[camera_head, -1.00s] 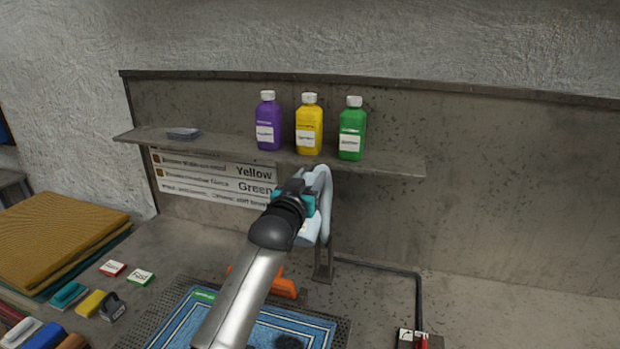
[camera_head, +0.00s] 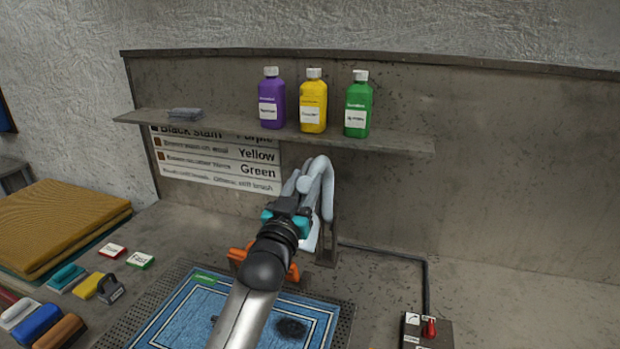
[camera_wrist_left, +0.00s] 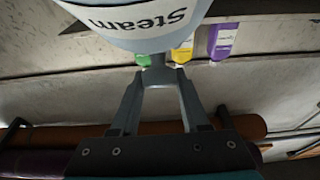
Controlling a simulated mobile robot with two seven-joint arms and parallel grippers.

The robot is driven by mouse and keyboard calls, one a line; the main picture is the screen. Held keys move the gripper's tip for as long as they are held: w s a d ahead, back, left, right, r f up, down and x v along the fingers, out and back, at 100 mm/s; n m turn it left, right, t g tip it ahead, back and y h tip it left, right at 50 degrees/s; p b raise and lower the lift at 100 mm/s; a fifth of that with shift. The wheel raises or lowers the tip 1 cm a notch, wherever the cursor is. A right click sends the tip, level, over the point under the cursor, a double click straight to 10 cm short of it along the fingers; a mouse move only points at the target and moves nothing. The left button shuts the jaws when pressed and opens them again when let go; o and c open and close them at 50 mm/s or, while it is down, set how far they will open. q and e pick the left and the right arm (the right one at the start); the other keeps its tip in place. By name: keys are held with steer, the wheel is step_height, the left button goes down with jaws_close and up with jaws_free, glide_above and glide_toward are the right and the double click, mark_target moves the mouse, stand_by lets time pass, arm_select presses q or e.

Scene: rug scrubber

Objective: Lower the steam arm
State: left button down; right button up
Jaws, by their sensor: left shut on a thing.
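The steam arm (camera_head: 322,187) is a pale blue-grey curved piece on a dark post behind the rug. In the left wrist view its large rounded body (camera_wrist_left: 135,32) carries a "Steam" label and fills the top. My left gripper (camera_head: 293,200) is shut on the steam arm, below the shelf and above the back of the blue rug (camera_head: 178,318). In the left wrist view its fingers (camera_wrist_left: 158,82) close on a grey part under the labelled body. My gripper and wrist hide part of the steam arm. My right gripper is not in view.
A shelf (camera_head: 400,145) above holds purple (camera_head: 271,100), yellow (camera_head: 313,102) and green (camera_head: 358,106) bottles. An orange part (camera_head: 293,272) is near the post. Brushes (camera_head: 66,278) and folded cloths (camera_head: 60,222) are at left. A switch box (camera_head: 425,334) is at front right.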

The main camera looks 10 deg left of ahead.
arm_select(q)
steer(key=s+f+t+b, duration=0.1)
steer(key=s+f+b, duration=0.1)
steer(key=b, duration=0.1)
steer(key=s+f+t+b, duration=0.1)
steer(key=s+f+b, duration=0.1)
steer(key=f+b, duration=0.1)
steer(key=s+a+f+t+b, duration=0.1)
steer(key=s+f+b, duration=0.1)
steer(key=f+b, duration=0.1)
steer(key=shift+a+f+h+b, duration=0.1)
steer(key=shift+f+h+b, duration=0.15)
steer(key=shift+b, duration=0.55)
steer(key=shift+s+a+f+t+b, duration=0.1)
steer(key=shift+s+f+t+b, duration=0.5)
steer(key=shift+b, duration=0.55)
steer(key=shift+w, duration=0.1)
steer(key=shift+c, duration=2)
jaws_free()
steer(key=v, duration=1.5)
steer(key=shift+b, duration=0.4)
steer(key=shift+a+f, duration=0.1)
